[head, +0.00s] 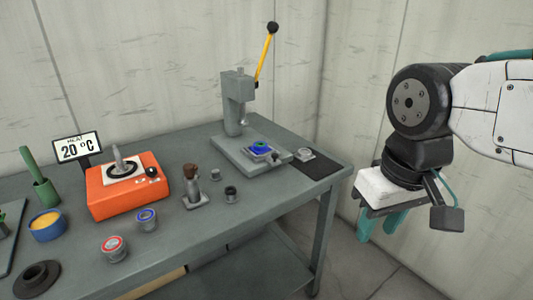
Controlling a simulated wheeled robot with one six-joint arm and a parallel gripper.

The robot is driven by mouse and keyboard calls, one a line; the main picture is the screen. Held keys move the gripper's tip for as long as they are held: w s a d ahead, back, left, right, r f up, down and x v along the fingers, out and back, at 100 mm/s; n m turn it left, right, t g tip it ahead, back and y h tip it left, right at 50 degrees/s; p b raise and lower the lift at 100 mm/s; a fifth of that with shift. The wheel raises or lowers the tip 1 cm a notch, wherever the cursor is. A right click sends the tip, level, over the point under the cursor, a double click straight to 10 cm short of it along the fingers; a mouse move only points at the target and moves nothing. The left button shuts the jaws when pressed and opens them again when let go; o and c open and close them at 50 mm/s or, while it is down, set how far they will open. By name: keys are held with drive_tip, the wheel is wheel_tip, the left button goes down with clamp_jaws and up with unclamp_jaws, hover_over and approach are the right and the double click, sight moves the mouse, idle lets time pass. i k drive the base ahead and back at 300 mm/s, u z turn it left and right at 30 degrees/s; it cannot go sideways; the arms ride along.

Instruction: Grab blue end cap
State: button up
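A small blue ring-shaped piece (261,149) with a green centre sits on the press base, under the press head. A grey cylinder with a blue ring on top (146,219) stands near the front of the bench. I cannot tell for sure which of these is the blue end cap. My gripper (381,224) hangs at the right, off the bench's right end and apart from both pieces. Its two teal fingers point down with a gap between them, and nothing shows in the gap.
The grey bench (238,225) holds a press (237,103) with a yellow lever, an orange heater (129,195), a red-topped cylinder (114,250), a blue cup (47,233) and a dark mat (318,171). Walls stand close behind. The bench's front right is bare.

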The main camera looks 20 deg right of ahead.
sight(258, 150)
drive_tip(key=z, duration=0.3)
drive_tip(key=i, duration=1.15)
drive_tip(key=u, duration=0.55)
